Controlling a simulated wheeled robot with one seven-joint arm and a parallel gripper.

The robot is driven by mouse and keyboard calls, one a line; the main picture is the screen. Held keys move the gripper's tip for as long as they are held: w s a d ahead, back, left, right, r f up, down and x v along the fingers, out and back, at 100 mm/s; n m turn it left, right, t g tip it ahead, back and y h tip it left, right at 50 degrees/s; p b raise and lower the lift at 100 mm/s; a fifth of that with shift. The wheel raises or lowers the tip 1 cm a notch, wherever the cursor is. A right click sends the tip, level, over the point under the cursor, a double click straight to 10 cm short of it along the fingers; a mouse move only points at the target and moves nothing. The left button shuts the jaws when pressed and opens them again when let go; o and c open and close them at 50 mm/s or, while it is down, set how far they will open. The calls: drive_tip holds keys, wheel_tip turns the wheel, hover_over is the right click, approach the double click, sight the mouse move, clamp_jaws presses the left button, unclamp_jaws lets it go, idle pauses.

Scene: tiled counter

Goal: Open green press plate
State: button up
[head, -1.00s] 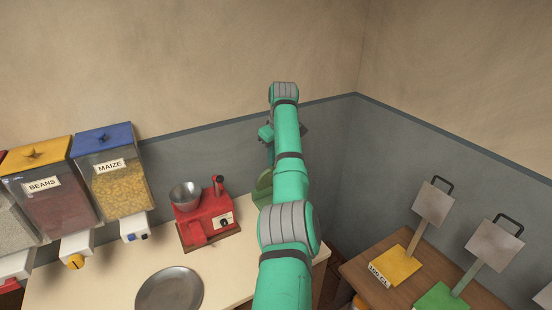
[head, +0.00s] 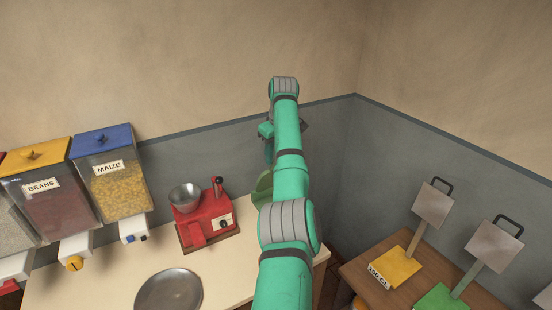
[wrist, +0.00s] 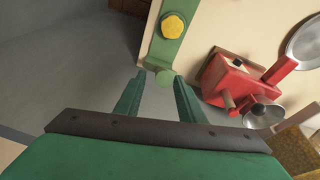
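A green device, partly seen, stands on the cream counter behind my arm. In the head view only a rounded green plate (head: 264,186) shows beside my arm. On the brown table at right, a green base (head: 443,298) has a raised grey plate (head: 494,246) with a black handle.
A red machine with a metal bowl (head: 205,222) stands left of my arm, and a metal plate (head: 168,292) lies in front of it. Bean and maize dispensers (head: 112,175) stand at left. A yellow base (head: 398,266) with a raised grey plate is on the brown table (head: 365,264).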

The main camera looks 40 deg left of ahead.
drive_tip(key=v, duration=0.8)
drive_tip(key=shift+s+r, duration=0.1)
drive_tip(key=shift+r, duration=0.3)
